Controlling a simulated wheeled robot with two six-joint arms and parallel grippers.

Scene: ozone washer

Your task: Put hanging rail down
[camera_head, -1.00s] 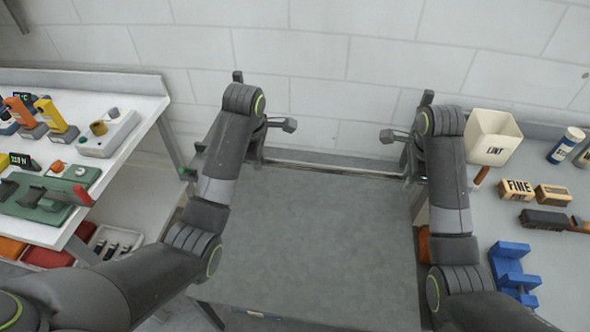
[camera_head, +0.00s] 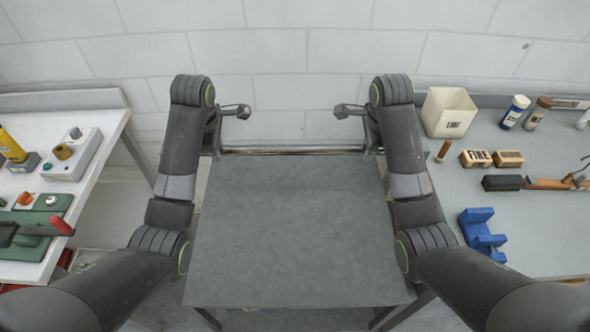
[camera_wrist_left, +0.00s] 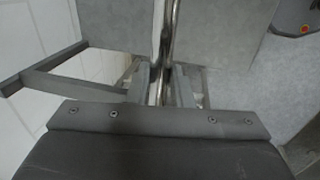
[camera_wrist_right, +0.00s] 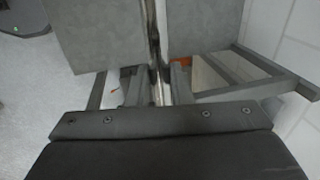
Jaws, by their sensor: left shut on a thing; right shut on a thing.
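The hanging rail (camera_head: 295,151) is a thin shiny metal bar. It runs level from left to right along the far edge of the grey table (camera_head: 290,235) in the head view. My left gripper (camera_head: 216,150) is shut on its left end part, and my right gripper (camera_head: 374,150) is shut on its right end part. The rail passes between the fingers in the left wrist view (camera_wrist_left: 168,40) and in the right wrist view (camera_wrist_right: 155,40). I cannot tell whether it touches the table. The fingertips are mostly hidden behind my wrists in the head view.
The grey table top is bare. A white bench (camera_head: 25,180) with devices stands left. A grey counter (camera_head: 545,225) at right holds a cream bin (camera_head: 448,112), small blocks (camera_head: 476,158), a blue holder (camera_head: 482,232) and bottles (camera_head: 515,112). A tiled wall (camera_head: 290,60) closes the back.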

